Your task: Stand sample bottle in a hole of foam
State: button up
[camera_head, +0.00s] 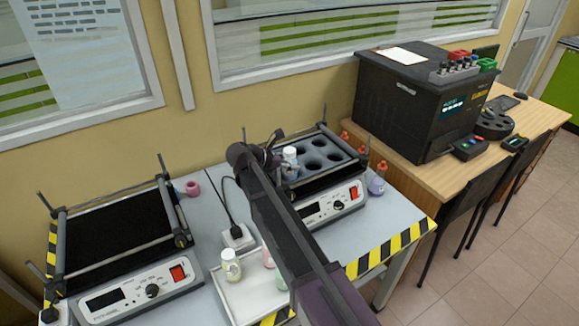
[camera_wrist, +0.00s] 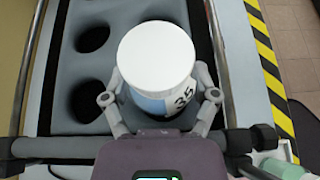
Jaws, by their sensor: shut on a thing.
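My gripper (camera_wrist: 160,95) is shut on the white-capped sample bottle (camera_wrist: 157,58), with one finger on each side of its body. The bottle has a label reading "35", and its cap faces the wrist camera. In the head view the bottle (camera_head: 290,157) is upright at the near left part of the grey foam (camera_head: 325,153). The foam, also in the wrist view (camera_wrist: 75,68), has several round holes, and those seen clearly are empty. The bottle hides the foam beneath it, so I cannot tell whether its base is in a hole.
The foam lies on a shaker (camera_head: 345,203) with dark rails and upright posts. A second shaker (camera_head: 120,245) stands at left, its top empty. A white tray (camera_head: 240,297) holds several bottles. Red-capped bottles, one with purple liquid (camera_head: 376,184), stand right of the foam.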

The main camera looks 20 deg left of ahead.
jog(key=shift+f, duration=0.15)
jog(key=o, duration=1.1)
jog(key=shift+o, duration=0.2)
jog(key=shift+s+a+r+p, duration=0.3)
jog(key=shift+s+r+p, duration=0.1)
jog(key=shift+r, duration=0.1)
jog(key=p+v, duration=0.5)
jog(key=v, duration=0.5)
jog(key=shift+s+a, duration=0.25)
jog(key=shift+s, duration=0.05)
